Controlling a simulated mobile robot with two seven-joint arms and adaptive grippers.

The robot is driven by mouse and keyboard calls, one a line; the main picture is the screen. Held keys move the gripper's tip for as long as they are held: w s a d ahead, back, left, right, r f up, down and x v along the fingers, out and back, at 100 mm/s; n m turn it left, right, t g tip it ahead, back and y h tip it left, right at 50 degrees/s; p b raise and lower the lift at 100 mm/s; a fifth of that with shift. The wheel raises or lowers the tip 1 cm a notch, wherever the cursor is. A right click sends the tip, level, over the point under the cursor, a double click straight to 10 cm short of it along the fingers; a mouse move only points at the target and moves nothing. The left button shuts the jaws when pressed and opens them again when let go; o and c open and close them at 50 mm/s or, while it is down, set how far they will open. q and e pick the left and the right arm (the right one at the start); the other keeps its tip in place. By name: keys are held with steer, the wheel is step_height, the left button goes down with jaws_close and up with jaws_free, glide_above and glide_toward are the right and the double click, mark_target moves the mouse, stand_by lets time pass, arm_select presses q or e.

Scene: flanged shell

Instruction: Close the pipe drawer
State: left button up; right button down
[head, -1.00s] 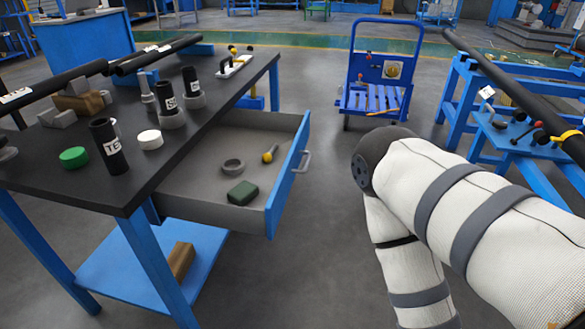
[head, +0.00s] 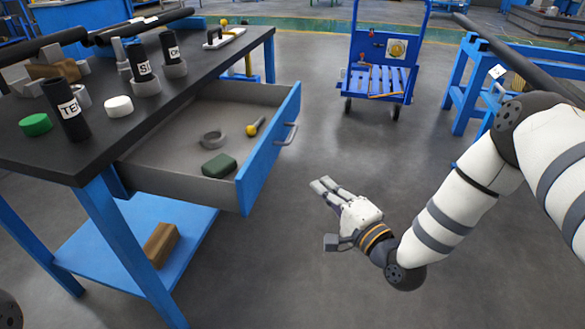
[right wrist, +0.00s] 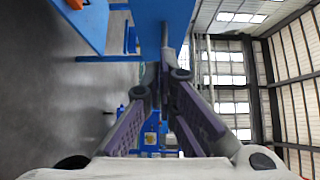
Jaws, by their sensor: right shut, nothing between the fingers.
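The drawer (head: 262,150) hangs open from the black-topped blue workbench (head: 150,100), pulled out to the right. Its blue front carries a grey bar handle (head: 289,134). Inside lie a grey ring (head: 213,139), a dark green block (head: 219,165) and a yellow-knobbed piece (head: 253,128). My right gripper (head: 324,186) is shut and empty, to the right of the drawer front and apart from it, fingers pointing toward the drawer side. In the right wrist view its fingers (right wrist: 168,100) show, with blue panels above them that I cannot identify surely. My left gripper is not visible.
The bench top holds black pipes, upright labelled tubes (head: 66,110), a green cap (head: 36,125) and a white cap (head: 118,106). A wooden block (head: 161,244) lies on the lower shelf. A blue cart (head: 380,75) stands behind. The floor before the drawer is clear.

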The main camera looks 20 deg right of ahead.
glide_toward(271, 150)
steer(key=w+d, duration=0.3)
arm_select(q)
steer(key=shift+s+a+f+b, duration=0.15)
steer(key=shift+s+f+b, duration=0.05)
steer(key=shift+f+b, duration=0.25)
arm_select(e)
steer(key=shift+w+a+f, duration=0.1)
steer(key=shift+w+a, duration=0.2)
steer(key=shift+a, duration=0.3)
steer(key=shift+w+a, duration=0.3)
steer(key=shift+a, duration=0.35)
steer(key=shift+w+a+f, duration=0.1)
steer(key=shift+w+a, duration=0.2)
steer(key=shift+a, duration=0.3)
